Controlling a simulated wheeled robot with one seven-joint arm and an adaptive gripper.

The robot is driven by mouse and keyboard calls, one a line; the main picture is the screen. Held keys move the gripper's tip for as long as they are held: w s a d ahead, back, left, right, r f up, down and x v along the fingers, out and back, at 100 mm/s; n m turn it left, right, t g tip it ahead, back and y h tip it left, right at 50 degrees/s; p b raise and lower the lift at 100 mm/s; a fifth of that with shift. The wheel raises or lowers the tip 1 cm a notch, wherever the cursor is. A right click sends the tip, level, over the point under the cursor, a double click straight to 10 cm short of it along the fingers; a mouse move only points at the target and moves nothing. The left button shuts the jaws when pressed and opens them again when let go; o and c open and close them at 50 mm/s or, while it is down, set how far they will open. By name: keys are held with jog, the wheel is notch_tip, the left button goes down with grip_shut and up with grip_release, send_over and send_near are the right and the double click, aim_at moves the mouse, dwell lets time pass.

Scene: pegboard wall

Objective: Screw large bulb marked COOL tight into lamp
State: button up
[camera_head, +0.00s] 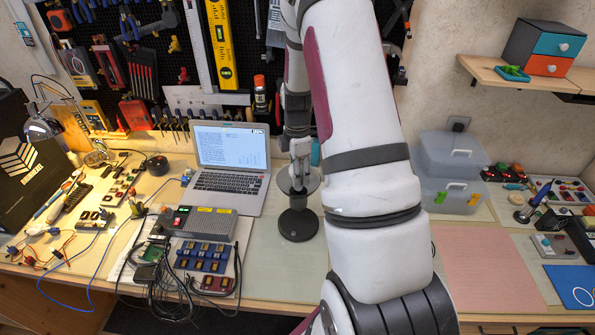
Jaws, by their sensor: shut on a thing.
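A dark lamp (298,224) with a round base stands upright on the bench, just right of the laptop. A round grey plate sits near its top. My gripper (299,163) points down over the lamp's top, close to the plate. It is shut on a pale thing, which appears to be the large bulb. The fingers and my arm hide most of the bulb. I cannot read a COOL mark, and I cannot tell how deep the bulb sits in the lamp.
An open laptop (229,165) stands close left of the lamp. A grey control box (203,224) with cables is at front left. Clear stacked boxes (450,174) and a pink mat (488,266) are right of my arm. Tools hang on the pegboard (247,45) behind.

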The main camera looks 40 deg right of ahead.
jog(key=shift+f, duration=1.05)
jog(key=o, duration=1.2)
jog(key=shift+c, duration=0.2)
